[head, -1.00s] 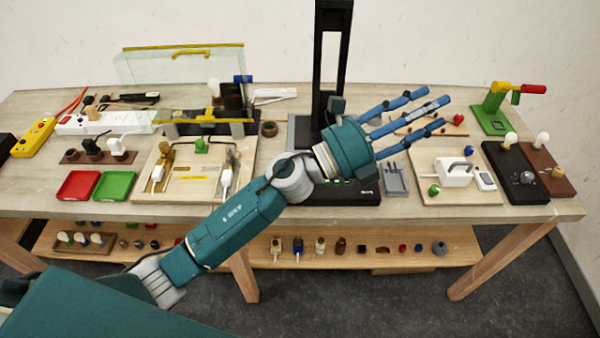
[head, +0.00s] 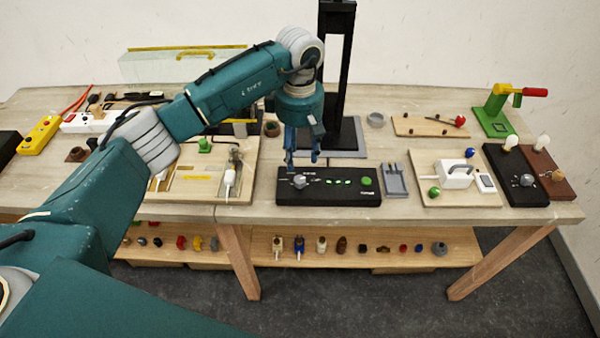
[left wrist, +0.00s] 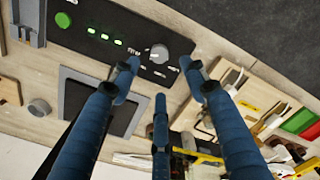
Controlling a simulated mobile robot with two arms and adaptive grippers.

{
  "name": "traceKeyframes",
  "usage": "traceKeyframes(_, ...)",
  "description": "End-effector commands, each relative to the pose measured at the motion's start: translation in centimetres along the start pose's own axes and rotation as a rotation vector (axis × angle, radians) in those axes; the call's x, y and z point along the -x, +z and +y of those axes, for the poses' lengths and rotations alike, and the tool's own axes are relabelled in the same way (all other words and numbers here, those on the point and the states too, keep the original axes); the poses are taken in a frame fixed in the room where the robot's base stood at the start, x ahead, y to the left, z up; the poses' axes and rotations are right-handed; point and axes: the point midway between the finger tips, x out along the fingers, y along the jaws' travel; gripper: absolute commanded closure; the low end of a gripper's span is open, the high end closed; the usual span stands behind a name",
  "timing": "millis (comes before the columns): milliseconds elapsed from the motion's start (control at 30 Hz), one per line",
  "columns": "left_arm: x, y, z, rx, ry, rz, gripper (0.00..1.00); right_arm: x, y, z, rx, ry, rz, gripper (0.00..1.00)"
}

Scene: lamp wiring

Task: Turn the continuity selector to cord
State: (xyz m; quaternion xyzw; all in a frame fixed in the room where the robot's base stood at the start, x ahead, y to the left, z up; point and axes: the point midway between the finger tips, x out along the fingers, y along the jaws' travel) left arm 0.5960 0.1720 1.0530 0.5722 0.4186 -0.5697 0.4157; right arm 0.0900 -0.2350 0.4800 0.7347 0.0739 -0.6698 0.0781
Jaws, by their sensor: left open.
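The continuity selector is a grey round knob (head: 299,182) on the left part of a black box (head: 325,197). The box has small green lights (head: 338,181) and a green button (head: 366,181) on its right. The knob also shows in the left wrist view (left wrist: 159,53), with small white labels around it too small to read. My left gripper (head: 302,160) points down just behind and above the knob, open and empty. In the left wrist view its three fingers (left wrist: 160,75) are spread, with the knob beyond their tips, apparently untouched. My right gripper is not in view.
A black post on a grey-edged base (head: 345,140) stands behind the box. A grey tray (head: 395,182) is to its right, and a wooden board with a white cord holder (head: 458,174) farther right. Another wooden board (head: 215,193) lies to the left. Bare tabletop lies behind the grey tray.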

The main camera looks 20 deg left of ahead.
Motion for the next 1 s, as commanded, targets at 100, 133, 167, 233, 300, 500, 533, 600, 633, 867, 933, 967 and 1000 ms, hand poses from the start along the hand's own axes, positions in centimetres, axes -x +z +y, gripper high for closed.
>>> traceKeyframes(100, -2.1, 0.1, -0.2, 0.003, -0.006, -0.004, 0.55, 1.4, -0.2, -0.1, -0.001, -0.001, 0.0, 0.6)
traceKeyframes(133, -2.7, 0.1, -0.2, 0.002, -0.006, -0.004, 0.55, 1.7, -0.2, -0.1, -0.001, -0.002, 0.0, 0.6)
traceKeyframes(167, -3.3, 0.1, -0.2, 0.001, -0.005, -0.004, 0.55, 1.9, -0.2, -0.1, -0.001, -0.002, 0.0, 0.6)
traceKeyframes(233, -4.6, 0.2, -0.1, 0.003, -0.004, -0.005, 0.55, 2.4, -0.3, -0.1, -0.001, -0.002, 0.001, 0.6)
traceKeyframes(300, -5.8, 0.2, -0.1, 0.001, -0.003, -0.005, 0.55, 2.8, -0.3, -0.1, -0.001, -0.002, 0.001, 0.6)
traceKeyframes(500, -8.1, 0.2, 0.0, 0.002, 0.0, -0.005, 0.55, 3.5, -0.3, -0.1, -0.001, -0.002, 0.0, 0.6)
traceKeyframes(533, -8.3, 0.2, 0.0, 0.001, 0.001, -0.005, 0.55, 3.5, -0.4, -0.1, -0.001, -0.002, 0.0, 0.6)
traceKeyframes(600, -8.6, 0.2, 0.0, 0.001, 0.001, -0.004, 0.55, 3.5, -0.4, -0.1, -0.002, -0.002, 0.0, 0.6)
traceKeyframes(633, -8.7, 0.2, 0.0, 0.0, 0.001, -0.004, 0.55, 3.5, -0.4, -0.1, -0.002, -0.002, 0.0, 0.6)
traceKeyframes(867, -8.7, 0.2, 0.0, 0.001, 0.002, -0.004, 0.55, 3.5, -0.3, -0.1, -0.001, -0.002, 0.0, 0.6)
traceKeyframes(933, -8.7, 0.2, 0.0, 0.001, 0.002, -0.004, 0.69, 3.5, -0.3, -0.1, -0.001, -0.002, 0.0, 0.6)
traceKeyframes(967, -8.7, 0.2, 0.0, 0.001, 0.002, -0.004, 0.75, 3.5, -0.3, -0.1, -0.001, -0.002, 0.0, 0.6)
traceKeyframes(1000, -8.7, 0.2, 0.0, 0.001, 0.002, -0.004, 0.83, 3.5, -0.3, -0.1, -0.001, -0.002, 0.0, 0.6)
